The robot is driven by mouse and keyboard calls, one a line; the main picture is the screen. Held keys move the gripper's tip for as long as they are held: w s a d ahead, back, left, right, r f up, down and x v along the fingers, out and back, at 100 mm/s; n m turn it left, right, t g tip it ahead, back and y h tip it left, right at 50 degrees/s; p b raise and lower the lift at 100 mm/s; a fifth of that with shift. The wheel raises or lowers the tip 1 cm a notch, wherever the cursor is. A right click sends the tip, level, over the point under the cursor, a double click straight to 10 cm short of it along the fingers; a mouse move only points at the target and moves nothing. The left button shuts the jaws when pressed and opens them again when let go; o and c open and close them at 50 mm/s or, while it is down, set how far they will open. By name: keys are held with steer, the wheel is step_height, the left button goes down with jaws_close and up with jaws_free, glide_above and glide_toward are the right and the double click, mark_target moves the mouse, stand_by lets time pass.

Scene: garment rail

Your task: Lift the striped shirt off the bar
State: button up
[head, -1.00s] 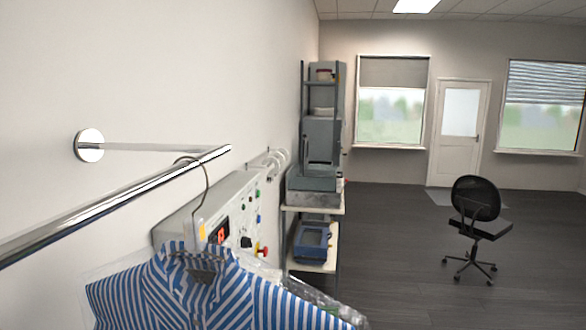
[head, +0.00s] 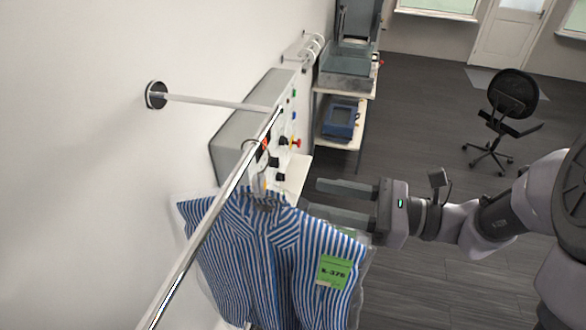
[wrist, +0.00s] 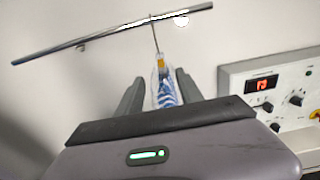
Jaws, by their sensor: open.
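The blue and white striped shirt (head: 255,250) hangs on a hanger from the metal bar (head: 205,225). The hanger's hook (head: 252,160) goes over the bar. A green tag (head: 333,271) is on the shirt's front and clear plastic shows around its edges. My gripper (head: 330,202) is open and empty, to the right of the shirt's collar and shoulder. In the wrist view the striped shirt (wrist: 166,95) shows edge-on between the two open fingers, with the hook above it reaching the bar (wrist: 120,32). Whether a finger touches the shirt cannot be told.
A grey control box (head: 250,110) with knobs and a red display stands by the wall behind the shirt. A shelf rack (head: 345,75) with equipment is farther back. An office chair (head: 510,105) stands on open dark floor at the right.

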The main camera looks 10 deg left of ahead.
mark_target(256, 173)
steer(key=a, duration=0.4)
steer(key=w+a+p, duration=0.1)
steer(key=a, duration=0.8)
steer(key=shift+w+p, duration=0.2)
steer(key=shift+p, duration=0.15)
jaws_close()
stand_by(1.0)
steer(key=shift+r+p, duration=1.25)
steer(key=shift+r, duration=0.45)
